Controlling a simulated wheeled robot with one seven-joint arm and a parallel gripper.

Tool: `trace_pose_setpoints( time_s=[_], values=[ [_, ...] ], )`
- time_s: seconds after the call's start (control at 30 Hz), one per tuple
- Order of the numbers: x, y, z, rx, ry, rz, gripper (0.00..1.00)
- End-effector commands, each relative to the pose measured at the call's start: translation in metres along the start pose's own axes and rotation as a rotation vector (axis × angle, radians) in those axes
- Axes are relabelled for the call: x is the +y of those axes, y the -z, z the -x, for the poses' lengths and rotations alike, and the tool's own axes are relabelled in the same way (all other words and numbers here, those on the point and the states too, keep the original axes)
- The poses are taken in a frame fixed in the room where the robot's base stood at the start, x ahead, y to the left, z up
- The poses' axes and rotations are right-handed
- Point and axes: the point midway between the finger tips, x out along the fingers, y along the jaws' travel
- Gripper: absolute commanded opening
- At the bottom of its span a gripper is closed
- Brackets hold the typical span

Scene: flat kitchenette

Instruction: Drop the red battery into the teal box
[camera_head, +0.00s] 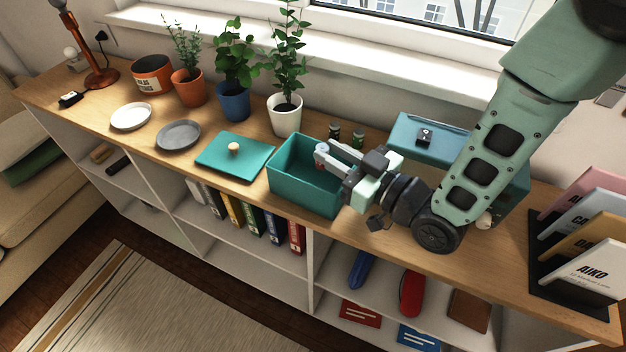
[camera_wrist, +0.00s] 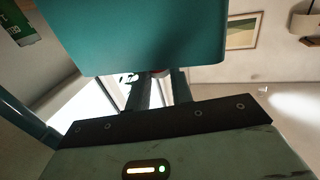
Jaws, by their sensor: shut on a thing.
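The open teal box (camera_head: 306,196) stands on the wooden counter, with its teal lid (camera_head: 237,157) lying flat to its left, knob up. My gripper (camera_head: 321,152) reaches in from the right, and its fingertips are over the box's opening. It is shut on the red battery, which is mostly hidden. In the wrist view a small bit of the red battery (camera_wrist: 158,74) shows between the fingers. A large teal surface (camera_wrist: 140,35) covers the fingertips there. I cannot tell how deep the battery hangs.
A white plant pot (camera_head: 285,117) and small dark jars (camera_head: 334,132) stand behind the box. A blue-teal case (camera_head: 415,130) stands right of it, behind my arm. Plates (camera_head: 178,135) lie further left. A file rack (camera_head: 575,265) stands at the far right.

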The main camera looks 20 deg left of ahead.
Motion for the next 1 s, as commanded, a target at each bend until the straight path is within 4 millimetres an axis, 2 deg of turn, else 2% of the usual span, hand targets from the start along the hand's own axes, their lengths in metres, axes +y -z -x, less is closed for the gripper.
trace_pose_setpoints(
  time_s=[0.3, 0.33, 0.4, 0.77, 0.87, 1.0],
  values=[
    [0.000, -0.004, 0.000, 0.001, 0.000, 0.000, 0.00],
    [0.000, -0.004, 0.000, 0.001, 0.000, 0.000, 0.28],
    [0.000, -0.004, 0.000, 0.001, 0.000, 0.000, 0.47],
    [0.001, -0.005, 0.004, 0.000, -0.001, 0.000, 0.48],
    [0.001, -0.006, 0.014, -0.001, -0.001, 0.000, 0.48],
    [0.001, -0.007, 0.042, -0.002, -0.003, 0.000, 0.48]
  ],
)
